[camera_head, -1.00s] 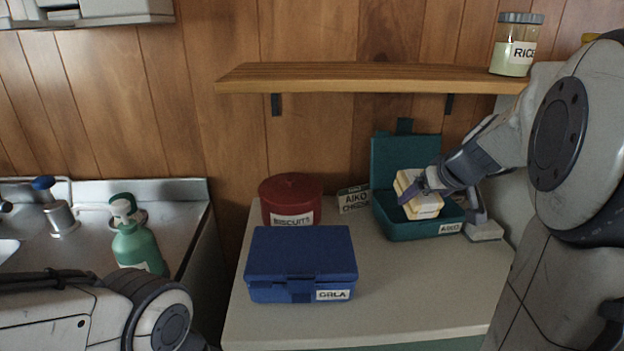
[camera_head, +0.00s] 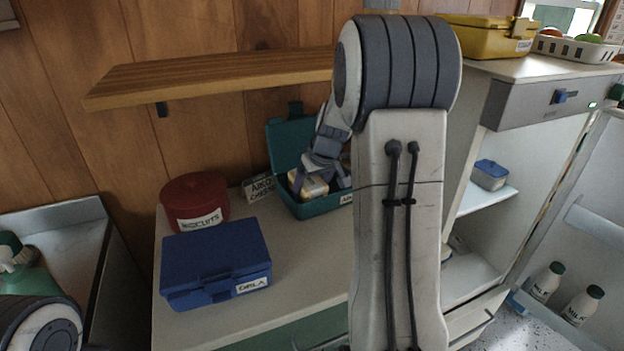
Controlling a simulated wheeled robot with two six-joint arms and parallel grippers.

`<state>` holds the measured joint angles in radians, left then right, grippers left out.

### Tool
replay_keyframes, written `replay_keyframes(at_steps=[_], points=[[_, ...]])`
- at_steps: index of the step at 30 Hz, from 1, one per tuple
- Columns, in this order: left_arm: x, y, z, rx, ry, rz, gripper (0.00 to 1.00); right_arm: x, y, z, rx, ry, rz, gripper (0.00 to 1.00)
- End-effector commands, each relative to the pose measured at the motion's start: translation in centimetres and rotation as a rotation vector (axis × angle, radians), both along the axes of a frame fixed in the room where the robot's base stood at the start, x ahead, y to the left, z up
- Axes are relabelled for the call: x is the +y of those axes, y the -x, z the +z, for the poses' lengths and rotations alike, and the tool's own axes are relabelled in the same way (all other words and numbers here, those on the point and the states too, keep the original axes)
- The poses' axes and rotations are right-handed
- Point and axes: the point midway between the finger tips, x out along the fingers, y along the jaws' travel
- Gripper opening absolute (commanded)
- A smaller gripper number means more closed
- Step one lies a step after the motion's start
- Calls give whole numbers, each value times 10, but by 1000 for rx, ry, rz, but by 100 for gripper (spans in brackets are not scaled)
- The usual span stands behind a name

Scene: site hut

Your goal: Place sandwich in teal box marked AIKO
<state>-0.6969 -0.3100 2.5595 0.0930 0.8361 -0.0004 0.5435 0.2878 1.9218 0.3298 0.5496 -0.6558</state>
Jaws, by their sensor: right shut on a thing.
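The teal box (camera_head: 316,209) stands open on the counter against the wall, its lid raised at the back. Part of its label shows at the front; my right arm hides its right side. The sandwich (camera_head: 311,187), pale with a light wrapper or bread, is at the box's opening. My right gripper (camera_head: 318,180) is shut on it from above. I cannot tell whether the sandwich touches the box floor. My left gripper is out of view; only part of the left arm shows at the lower left.
A closed blue box (camera_head: 215,262) marked ORLA and a red biscuit tin (camera_head: 195,203) stand left on the counter (camera_head: 305,268). A wooden shelf (camera_head: 215,78) hangs above. An open fridge (camera_head: 490,215) is at right.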

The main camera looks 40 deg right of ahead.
Motion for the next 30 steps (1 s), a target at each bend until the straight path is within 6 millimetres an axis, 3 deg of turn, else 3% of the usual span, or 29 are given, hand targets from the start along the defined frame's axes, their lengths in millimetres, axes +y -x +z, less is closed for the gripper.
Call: replay_keyframes(at_steps=[2, 3, 6, 18, 19, 20, 30], points=[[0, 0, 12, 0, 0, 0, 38, -1, -2, 4, 51, -4, 0, 21], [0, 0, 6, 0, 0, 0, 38, 0, 0, -7, 54, -6, -3, 21], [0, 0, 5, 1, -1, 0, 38, -1, 0, -15, 50, -5, -3, 21], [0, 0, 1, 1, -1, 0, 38, -1, 0, -20, 46, -4, -3, 21], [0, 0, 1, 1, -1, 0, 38, -1, 0, -20, 47, -5, -4, 88], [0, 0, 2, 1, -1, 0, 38, -1, 0, -19, 47, -5, -4, 100], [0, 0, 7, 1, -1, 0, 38, -1, 0, -14, 46, -4, -3, 100]])
